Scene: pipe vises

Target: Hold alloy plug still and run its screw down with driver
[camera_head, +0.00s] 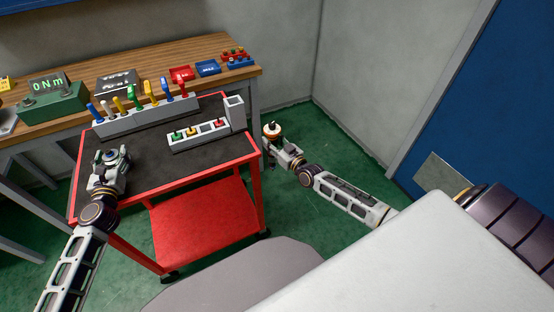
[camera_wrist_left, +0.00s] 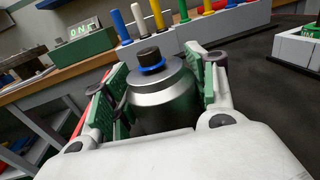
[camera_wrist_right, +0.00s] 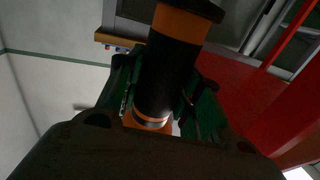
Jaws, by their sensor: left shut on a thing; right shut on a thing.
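The alloy plug (camera_wrist_left: 163,100) is a silvery metal cylinder with a black screw head (camera_wrist_left: 149,55) standing out of its top above a blue ring. My left gripper (camera_head: 112,163) is shut on the plug (camera_head: 117,154) over the left part of the cart's dark mat, with its green pads on either side. My right gripper (camera_head: 279,143) is shut on the driver (camera_wrist_right: 169,70), a black cylinder with orange bands. It holds the driver (camera_head: 271,130) beyond the cart's right edge, well apart from the plug. The driver's tip is not clear in any view.
The red cart (camera_head: 206,219) has a dark mat (camera_head: 157,166), bare in front. A grey rack (camera_head: 146,117) with several coloured handles stands at its back. A grey block (camera_head: 198,136) holds coloured plugs. The wooden bench (camera_head: 139,62) behind carries a green box (camera_head: 51,103) reading "0 Nm".

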